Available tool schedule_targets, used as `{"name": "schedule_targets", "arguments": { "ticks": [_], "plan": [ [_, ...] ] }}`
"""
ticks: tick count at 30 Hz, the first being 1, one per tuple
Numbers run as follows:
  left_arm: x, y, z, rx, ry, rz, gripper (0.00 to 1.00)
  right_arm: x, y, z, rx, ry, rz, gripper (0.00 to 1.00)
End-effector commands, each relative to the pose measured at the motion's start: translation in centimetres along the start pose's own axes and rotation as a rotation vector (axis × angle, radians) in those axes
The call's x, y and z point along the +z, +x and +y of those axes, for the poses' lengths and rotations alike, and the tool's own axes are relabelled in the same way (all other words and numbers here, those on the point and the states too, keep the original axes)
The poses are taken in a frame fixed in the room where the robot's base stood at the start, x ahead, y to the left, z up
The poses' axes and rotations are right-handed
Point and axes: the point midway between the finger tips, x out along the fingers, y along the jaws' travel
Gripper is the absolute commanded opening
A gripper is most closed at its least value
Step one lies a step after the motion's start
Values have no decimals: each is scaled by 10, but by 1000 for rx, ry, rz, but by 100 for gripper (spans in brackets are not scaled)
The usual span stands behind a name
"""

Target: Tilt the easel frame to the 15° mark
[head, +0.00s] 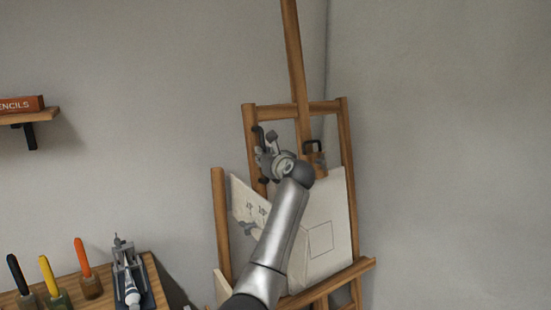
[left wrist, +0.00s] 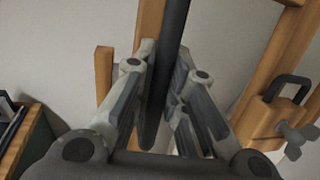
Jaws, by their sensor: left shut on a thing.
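The wooden easel frame (head: 345,135) leans in the corner, with a canvas (head: 325,235) on its ledge. My left gripper (head: 268,152) is at the frame's left upright. It is shut on a dark bar-shaped handle (head: 258,135), which runs between the fingers in the left wrist view (left wrist: 172,35). A pale plate (head: 240,195) with dark marks, apparently the angle scale, stands at the left post, a grey wing knob (head: 247,228) below it. My arm hides part of the plate and canvas. The marks are too small to read. My right gripper is out of view.
A wall shelf (head: 35,116) carries a pencil box (head: 20,104). Walls close in behind the easel.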

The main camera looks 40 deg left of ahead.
Motion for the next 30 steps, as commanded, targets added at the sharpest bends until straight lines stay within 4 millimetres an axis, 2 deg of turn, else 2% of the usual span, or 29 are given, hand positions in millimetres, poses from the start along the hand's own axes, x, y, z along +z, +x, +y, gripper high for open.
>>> {"name": "schedule_targets", "arguments": {
  "ticks": [1, 7, 12, 20, 21, 25, 30],
  "plan": [
    [7, 10, 3, -1, 1, -3, 0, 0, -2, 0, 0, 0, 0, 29],
    [1, 37, 7, -13, -12, 29, 0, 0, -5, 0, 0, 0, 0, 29],
    [-2, 44, 8, -20, -18, 39, 0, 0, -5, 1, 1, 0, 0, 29],
    [-4, 44, 7, -20, -20, 41, 0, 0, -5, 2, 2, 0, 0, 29],
    [-4, 44, 7, -20, -20, 42, 17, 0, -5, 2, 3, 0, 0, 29],
    [-5, 44, 7, -20, -20, 43, 34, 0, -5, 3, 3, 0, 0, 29],
    [-6, 44, 7, -20, -19, 45, 35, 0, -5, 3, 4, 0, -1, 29]
  ]
}}
